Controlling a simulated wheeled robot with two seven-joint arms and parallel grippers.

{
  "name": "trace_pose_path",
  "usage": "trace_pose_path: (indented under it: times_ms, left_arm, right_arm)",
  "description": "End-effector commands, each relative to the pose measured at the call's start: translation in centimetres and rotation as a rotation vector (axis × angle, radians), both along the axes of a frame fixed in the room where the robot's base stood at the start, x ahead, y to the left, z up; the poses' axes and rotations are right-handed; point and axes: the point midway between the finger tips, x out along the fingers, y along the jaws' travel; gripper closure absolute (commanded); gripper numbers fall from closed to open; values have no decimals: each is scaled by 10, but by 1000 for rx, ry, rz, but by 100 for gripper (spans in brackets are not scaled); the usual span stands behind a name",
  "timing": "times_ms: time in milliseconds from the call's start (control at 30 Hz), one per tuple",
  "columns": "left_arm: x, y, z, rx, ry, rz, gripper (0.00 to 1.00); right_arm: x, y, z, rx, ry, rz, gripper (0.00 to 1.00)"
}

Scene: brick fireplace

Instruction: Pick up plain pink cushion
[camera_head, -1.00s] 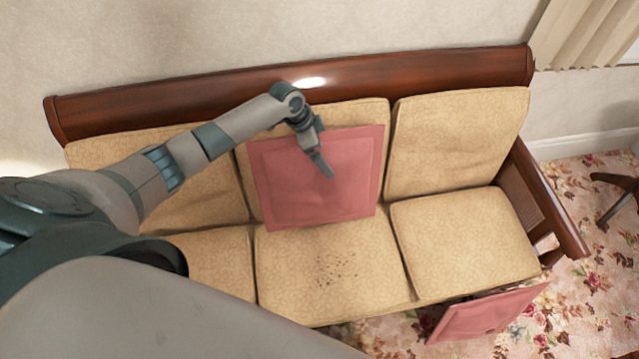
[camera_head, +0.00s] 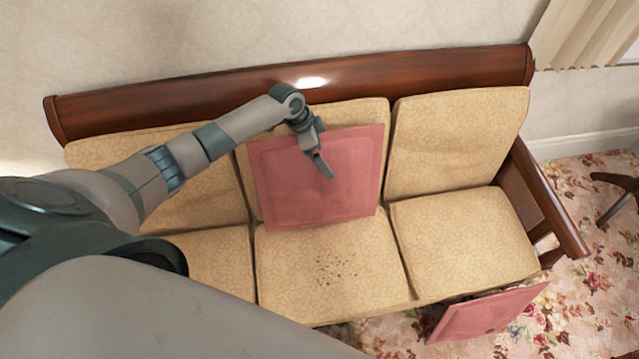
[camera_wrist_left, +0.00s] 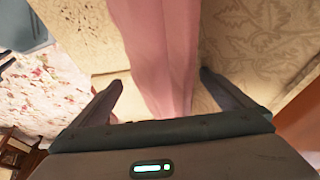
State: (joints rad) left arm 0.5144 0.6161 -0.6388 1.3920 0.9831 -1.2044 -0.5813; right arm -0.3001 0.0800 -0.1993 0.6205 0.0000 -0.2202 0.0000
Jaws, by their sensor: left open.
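The plain pink cushion (camera_head: 290,195) leans upright against the middle backrest of the sofa, its lower edge on the middle seat. My left gripper (camera_head: 323,170) is in front of the cushion's face or near its upper edge in the head view. In the left wrist view, the pink cushion (camera_wrist_left: 160,50) shows edge-on as a band running between the two open fingers of my left gripper (camera_wrist_left: 160,92). Whether the fingers touch it cannot be told. A second pink cushion (camera_head: 490,312) is at the sofa's front right, low by the floor. My right gripper is not in view.
The sofa has tan patterned cushions (camera_head: 460,235), a dark wooden top rail (camera_head: 400,72) and a wooden right arm (camera_head: 548,205). Dark specks (camera_head: 337,269) lie on the middle seat. The floral carpet (camera_head: 605,265) is open at right, with dark furniture legs (camera_head: 617,200).

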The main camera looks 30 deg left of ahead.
Motion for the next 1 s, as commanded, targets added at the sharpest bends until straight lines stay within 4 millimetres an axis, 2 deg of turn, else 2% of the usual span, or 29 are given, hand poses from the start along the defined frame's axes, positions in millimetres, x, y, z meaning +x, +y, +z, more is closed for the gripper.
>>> trace_pose_path:
  times_ms: [100,300,367,733,1000]
  left_arm:
    - [0,0,0,0,0,0,2]
    - [0,0,0,0,0,0,50]
    - [0,0,0,0,0,0,63]
    - [1,0,5,-1,-4,0,63]
    - [1,0,23,-2,-4,-1,63]
  right_arm:
    - [0,0,0,0,0,0,69]
    - [0,0,0,0,0,0,69]
    - [0,1,0,1,0,0,69]
    - [0,1,0,1,0,1,69]
    - [0,1,-7,1,0,1,69]
